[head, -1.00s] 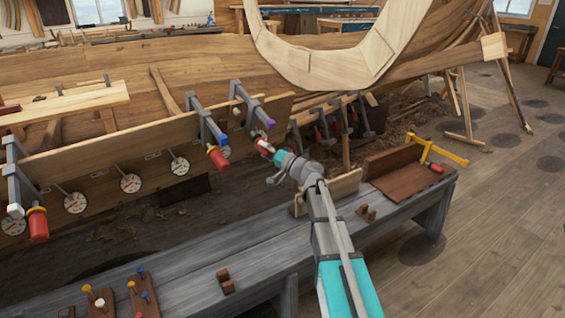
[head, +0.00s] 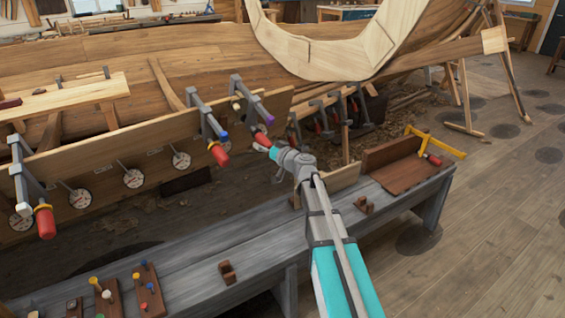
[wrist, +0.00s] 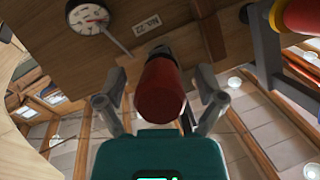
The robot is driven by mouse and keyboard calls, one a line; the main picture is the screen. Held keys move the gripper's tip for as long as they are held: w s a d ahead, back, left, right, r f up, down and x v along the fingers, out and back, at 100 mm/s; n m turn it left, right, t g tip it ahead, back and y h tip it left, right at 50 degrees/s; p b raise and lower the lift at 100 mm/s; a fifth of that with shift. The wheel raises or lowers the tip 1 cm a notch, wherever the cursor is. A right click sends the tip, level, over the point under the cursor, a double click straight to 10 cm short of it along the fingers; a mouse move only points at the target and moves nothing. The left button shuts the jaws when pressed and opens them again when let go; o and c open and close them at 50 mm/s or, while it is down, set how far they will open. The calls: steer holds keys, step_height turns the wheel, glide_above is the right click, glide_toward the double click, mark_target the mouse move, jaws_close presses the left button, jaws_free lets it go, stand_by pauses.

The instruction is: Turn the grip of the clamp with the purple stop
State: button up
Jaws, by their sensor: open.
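The clamp with the purple stop (head: 268,119) hangs on the upper edge of the long plank, at its right end. Its red grip (head: 261,141) points down toward my gripper (head: 270,150), which is at the grip's lower end in the head view. In the wrist view the red grip (wrist: 161,88) stands between the two spread fingers of my gripper (wrist: 160,98), with a gap visible on each side. The fingers are open and not closed on it. The purple stop does not show in the wrist view.
A clamp with a blue stop (head: 223,133) and red grip (head: 219,154) is close on the left; another clamp (head: 19,170) is at far left. Dial gauges (head: 181,160) line the plank. A grey bench (head: 190,262) runs below, holding small blocks and pegs.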

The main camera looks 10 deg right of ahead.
steer(key=shift+n+h, duration=0.4)
steer(key=a+p+v, duration=0.1)
steer(key=v, duration=1.3)
steer(key=s+a+r+n+g+p, duration=0.1)
steer(key=s+a+r+g+p, duration=0.55)
steer(key=p, duration=0.75)
steer(key=s+r+m+g+h+p, duration=0.1)
steer(key=s+r+g+h+p, duration=0.1)
steer(key=s+p, duration=0.3)
steer(key=s+r+m+g+h+p, duration=0.1)
steer(key=s+g+h+p, duration=0.3)
steer(key=p, duration=0.5)
steer(key=shift+s+r+m+g, duration=0.3)
steer(key=shift+s+r+g, duration=0.35)
steer(key=shift+s+r, duration=0.15)
steer(key=shift+d, duration=0.15)
steer(key=shift+w+f, duration=0.1)
stand_by(0.8)
